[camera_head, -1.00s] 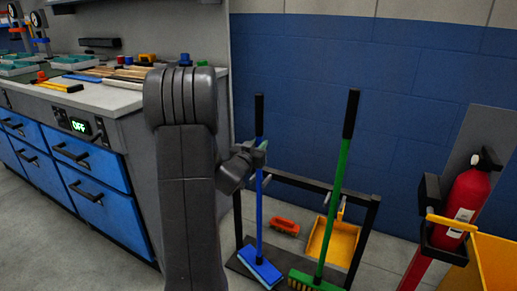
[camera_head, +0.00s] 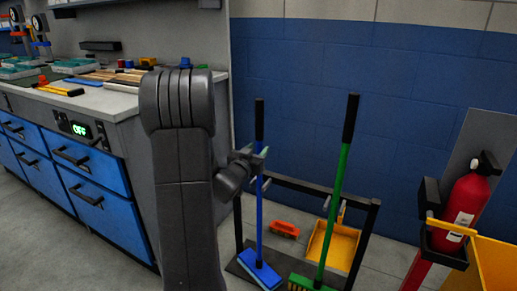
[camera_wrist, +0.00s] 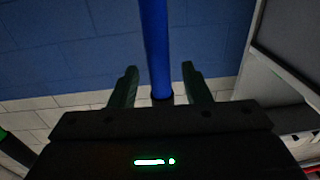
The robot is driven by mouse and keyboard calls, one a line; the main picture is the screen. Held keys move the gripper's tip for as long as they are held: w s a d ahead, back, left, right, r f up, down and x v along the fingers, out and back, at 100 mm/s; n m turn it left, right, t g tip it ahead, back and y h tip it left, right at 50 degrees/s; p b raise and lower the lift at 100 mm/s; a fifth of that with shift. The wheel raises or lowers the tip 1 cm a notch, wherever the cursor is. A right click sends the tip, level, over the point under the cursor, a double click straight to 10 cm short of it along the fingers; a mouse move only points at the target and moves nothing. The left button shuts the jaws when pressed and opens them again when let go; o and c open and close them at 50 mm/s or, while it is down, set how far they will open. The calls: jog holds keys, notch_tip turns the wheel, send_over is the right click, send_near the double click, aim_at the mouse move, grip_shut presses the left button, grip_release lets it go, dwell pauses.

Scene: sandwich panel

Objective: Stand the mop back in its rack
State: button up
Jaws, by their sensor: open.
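The blue mop (camera_head: 259,205) stands upright in the black rack (camera_head: 310,186), with its blue head (camera_head: 261,272) down on the rack's dark base. My gripper (camera_head: 260,161) is beside the upper part of its blue handle, below the black grip. In the wrist view the blue handle (camera_wrist: 156,45) passes between the two green fingertips of my gripper (camera_wrist: 160,82), with a gap on each side. The jaws are open and do not touch the handle in that view.
A green broom (camera_head: 337,190) stands in the rack to the right. A yellow dustpan (camera_head: 332,245) and an orange brush (camera_head: 284,229) are behind. A red fire extinguisher (camera_head: 465,208) and a yellow bin (camera_head: 497,262) are at right; a workbench (camera_head: 110,102) is at left.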

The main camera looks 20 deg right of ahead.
aim_at(258, 141)
jog(key=p+v, duration=0.1)
jog(key=v, duration=0.9)
jog(key=shift+s+a, duration=0.15)
jog(key=b+x, duration=0.2)
jog(key=x, duration=1)
jog(key=shift+f, duration=0.1)
jog(key=shift+r+p, duration=1)
jog(key=shift+r, duration=0.5)
